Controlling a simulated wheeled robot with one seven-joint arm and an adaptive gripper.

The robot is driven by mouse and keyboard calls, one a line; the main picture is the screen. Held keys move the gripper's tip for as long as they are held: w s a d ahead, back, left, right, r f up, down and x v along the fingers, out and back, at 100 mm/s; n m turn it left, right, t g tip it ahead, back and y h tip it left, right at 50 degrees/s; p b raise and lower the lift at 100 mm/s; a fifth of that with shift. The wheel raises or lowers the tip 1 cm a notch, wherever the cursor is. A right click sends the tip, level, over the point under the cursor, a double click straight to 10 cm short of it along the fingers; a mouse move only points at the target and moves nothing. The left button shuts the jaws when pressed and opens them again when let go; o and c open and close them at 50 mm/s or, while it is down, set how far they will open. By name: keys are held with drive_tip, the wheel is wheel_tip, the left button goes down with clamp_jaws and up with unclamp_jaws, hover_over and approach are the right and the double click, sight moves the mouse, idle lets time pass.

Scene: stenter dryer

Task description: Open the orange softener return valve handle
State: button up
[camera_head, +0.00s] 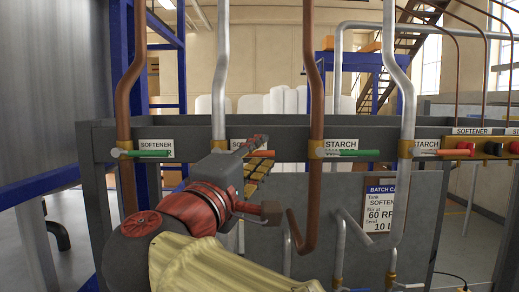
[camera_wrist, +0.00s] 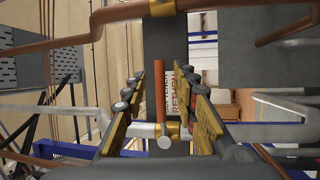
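The softener return valve has an orange handle (camera_wrist: 159,90) and a brass body (camera_wrist: 173,132) on a silver pipe (camera_wrist: 70,110). In the wrist view the handle lies across the pipe's line, between the two fingers of my gripper (camera_wrist: 160,84). The fingers are open, with a visible gap on each side of the handle. A label reading "RETURN" (camera_wrist: 182,88) is behind the handle. In the head view my gripper (camera_head: 259,150) is at the second valve from the left and hides most of it. The silver pipe (camera_head: 220,75) rises above it.
A dark rail (camera_head: 195,136) carries the valves. A green handle (camera_head: 150,153) sits left on a copper pipe. Right are a starch green handle (camera_head: 360,153) and a starch orange handle (camera_head: 440,153). Vertical pipes stand close on both sides. A button box (camera_head: 490,149) is far right.

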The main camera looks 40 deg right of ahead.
drive_tip(key=shift+w+d, duration=0.15)
drive_tip(key=shift+d, duration=0.15)
drive_tip(key=c, duration=0.3)
drive_tip(key=c, duration=0.4)
clamp_jaws()
